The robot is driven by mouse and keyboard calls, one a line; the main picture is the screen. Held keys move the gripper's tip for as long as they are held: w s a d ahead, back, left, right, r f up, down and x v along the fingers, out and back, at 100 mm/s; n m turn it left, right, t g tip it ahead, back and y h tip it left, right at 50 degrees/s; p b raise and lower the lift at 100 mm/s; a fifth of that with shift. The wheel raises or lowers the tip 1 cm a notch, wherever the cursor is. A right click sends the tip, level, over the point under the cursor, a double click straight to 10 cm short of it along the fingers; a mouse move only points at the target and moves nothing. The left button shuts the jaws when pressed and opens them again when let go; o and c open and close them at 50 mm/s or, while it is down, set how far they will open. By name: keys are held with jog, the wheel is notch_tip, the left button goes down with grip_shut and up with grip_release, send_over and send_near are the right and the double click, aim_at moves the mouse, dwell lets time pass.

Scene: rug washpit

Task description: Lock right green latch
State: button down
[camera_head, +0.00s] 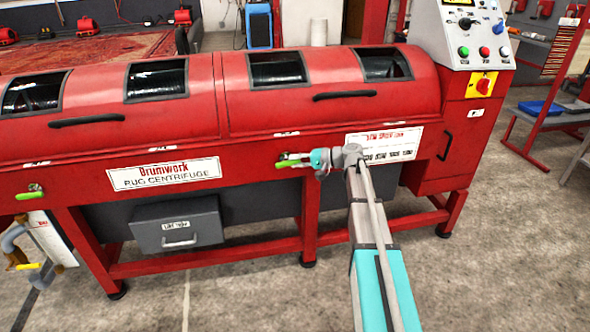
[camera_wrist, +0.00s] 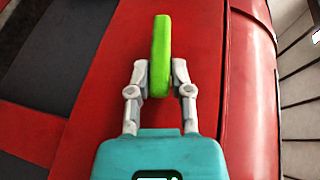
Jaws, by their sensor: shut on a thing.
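The right green latch (camera_head: 289,164) is a bright green handle on the front of the red rug centrifuge, lying roughly level in the head view. In the wrist view the green latch (camera_wrist: 160,55) stands between my fingertips and runs up past them. My gripper (camera_wrist: 160,78) is shut on the latch, one finger on each side. In the head view my gripper (camera_head: 306,159) reaches it from the right, and my arm partly covers the machine's front. The latch's pivot is hard to make out.
The left green latch (camera_head: 28,195) sits at the machine's left. Black handles (camera_head: 345,95) are on the lids. A grey drawer box (camera_head: 178,226) hangs below the front. A control panel (camera_head: 478,35) stands at the right end. The floor in front is clear.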

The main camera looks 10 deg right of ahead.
jog(key=shift+f+m+t+y+b, duration=0.4)
jog(key=shift+y+b, duration=0.5)
jog(key=shift+b, duration=0.6)
jog(key=shift+r+y+b, duration=0.1)
jog(key=shift+y+b, duration=0.2)
jog(key=shift+b, duration=0.1)
jog(key=c, duration=0.6)
grip_release()
jog(key=shift+o, duration=0.2)
jog(key=shift+d, duration=0.1)
jog(key=v, duration=1.1)
jog(key=shift+s+d, duration=0.25)
jog(key=shift+d, duration=0.1)
